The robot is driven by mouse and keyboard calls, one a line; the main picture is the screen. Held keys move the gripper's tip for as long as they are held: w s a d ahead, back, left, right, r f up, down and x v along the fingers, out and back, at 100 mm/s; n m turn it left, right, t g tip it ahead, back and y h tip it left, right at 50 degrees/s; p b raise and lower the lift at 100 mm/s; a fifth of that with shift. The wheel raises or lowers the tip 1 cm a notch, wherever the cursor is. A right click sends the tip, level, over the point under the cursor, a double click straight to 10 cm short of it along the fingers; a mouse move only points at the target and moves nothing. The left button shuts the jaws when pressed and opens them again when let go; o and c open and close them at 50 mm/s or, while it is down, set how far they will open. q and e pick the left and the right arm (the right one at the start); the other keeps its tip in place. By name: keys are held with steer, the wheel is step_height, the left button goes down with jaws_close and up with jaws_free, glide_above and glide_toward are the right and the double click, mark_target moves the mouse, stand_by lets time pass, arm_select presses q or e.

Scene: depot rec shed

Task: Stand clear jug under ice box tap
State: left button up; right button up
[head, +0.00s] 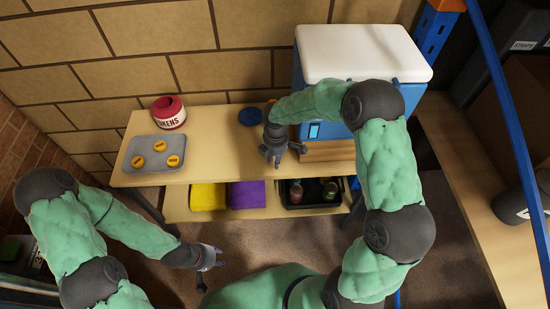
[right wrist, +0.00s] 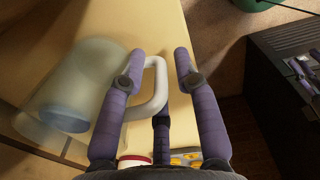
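My left gripper (head: 212,262) is open and empty, low before the table.
A red token pot (head: 168,112) and a grey tray (head: 137,145) with yellow discs stand on the table's left. A lower shelf holds yellow cloth (head: 208,197), purple cloth (head: 246,194) and a black tray (head: 290,204) with bottles. A blue post (head: 437,32) and a wooden bench (head: 475,185) are at right.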

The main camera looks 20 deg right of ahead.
step_height(320, 180, up, 12)
steer(key=p, duration=0.3)
steer(key=shift+s+p, duration=0.1)
steer(key=shift+p, duration=0.2)
steer(key=s+a+f+m+y, duration=0.2)
steer(key=s+a+f+m, duration=0.15)
steer(key=f, duration=0.45)
steer(key=s+a+f+m+y, duration=0.1)
steer(key=s+a+f+m, duration=0.25)
steer(key=f, duration=0.35)
steer(key=s+a+f+m, duration=0.1)
steer(key=s+f+m, duration=0.3)
steer(key=s+m, duration=0.2)
steer(key=s+a+f+m+y, duration=0.1)
steer(key=s+f+m, duration=0.4)
steer(key=s, duration=0.4)
steer(key=shift+s+a+f+m, duration=0.2)
steer(key=shift+a+m, duration=0.1)
steer(key=shift+m, duration=0.4)
